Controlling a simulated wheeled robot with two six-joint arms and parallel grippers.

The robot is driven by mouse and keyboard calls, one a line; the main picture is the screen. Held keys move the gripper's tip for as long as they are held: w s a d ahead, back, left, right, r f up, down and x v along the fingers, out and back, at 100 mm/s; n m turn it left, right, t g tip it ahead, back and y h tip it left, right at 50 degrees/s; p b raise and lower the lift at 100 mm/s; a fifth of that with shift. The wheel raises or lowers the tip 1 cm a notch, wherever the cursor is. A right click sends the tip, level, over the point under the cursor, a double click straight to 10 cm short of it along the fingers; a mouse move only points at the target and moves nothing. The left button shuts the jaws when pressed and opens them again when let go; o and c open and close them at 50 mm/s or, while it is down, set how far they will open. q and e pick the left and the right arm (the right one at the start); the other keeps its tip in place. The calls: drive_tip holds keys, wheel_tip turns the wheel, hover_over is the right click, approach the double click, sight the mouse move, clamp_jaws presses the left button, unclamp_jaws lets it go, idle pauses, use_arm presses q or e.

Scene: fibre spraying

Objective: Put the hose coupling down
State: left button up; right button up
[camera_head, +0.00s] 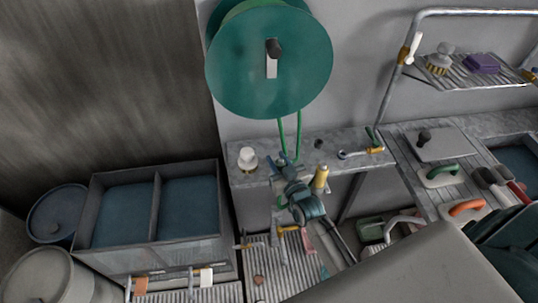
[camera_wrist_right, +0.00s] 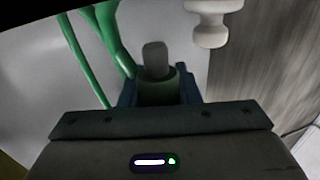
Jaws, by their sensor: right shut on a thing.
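My right gripper (camera_head: 287,160) is over the grey stone ledge (camera_head: 225,176), below the big green hose reel (camera_head: 225,65). In the right wrist view its blue fingers (camera_wrist_right: 160,90) are shut around the hose coupling (camera_wrist_right: 158,88), a dark green piece with a grey rounded tip. Green hose (camera_head: 299,135) hangs from the reel down to the gripper. It also runs beside the fingers in the right wrist view (camera_wrist_right: 108,40). In the head view the coupling is mostly hidden by the gripper, and I cannot tell whether it touches the ledge. My left gripper is not in view.
A white knobbed piece (camera_head: 247,160) stands on the ledge left of the gripper. A yellow cylinder (camera_head: 321,178) is close on the right. A spanner-like tool (camera_head: 355,154) lies farther right. A two-part basin (camera_head: 155,178) stands at lower left.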

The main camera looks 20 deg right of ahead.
drive_tip(key=w, duration=0.2)
drive_tip(key=w+b, duration=0.1)
drive_tip(key=w, duration=0.3)
drive_tip(key=shift+w+d+f+b, duration=0.2)
drive_tip(key=shift+w+f+b, duration=0.1)
drive_tip(key=shift+w+f, duration=0.1)
drive_tip(key=f+b, duration=0.3)
drive_tip(key=shift+w+f, duration=0.25)
drive_tip(key=shift+f+b, duration=0.15)
drive_tip(key=shift+b, duration=0.15)
drive_tip(key=o, duration=0.8)
drive_tip(key=shift+s+r+p, duration=0.2)
drive_tip(key=shift+r+p, duration=0.05)
drive_tip(key=shift+p, duration=0.05)
drive_tip(key=s+p, duration=0.1)
drive_tip(key=s, duration=1)
drive_tip(key=shift+s+p, duration=0.3)
drive_tip(key=shift+s, duration=0.05)
drive_tip(key=shift+f, duration=0.1)
